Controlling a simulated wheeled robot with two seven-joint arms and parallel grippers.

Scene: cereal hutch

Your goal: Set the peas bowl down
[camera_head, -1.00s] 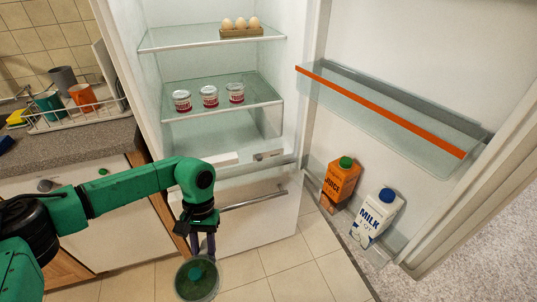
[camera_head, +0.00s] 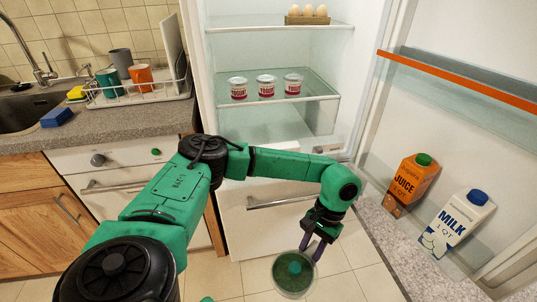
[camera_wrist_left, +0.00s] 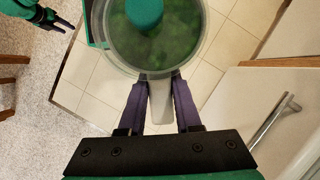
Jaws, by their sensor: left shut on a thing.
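The peas bowl (camera_head: 292,284) is a round clear bowl of green peas with a green knob in the middle. It is in the air over the tiled floor, in front of the fridge's lower drawer.
The fridge (camera_head: 208,60) stands open. Its middle shelf (camera_head: 320,97) holds three jars, with free room around them; the upper shelf (camera_head: 240,28) holds an egg rack (camera_head: 306,20). A juice carton (camera_head: 410,180) and a milk carton (camera_head: 458,222) stand in the door. The counter (camera_head: 110,122) holds a dish rack.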

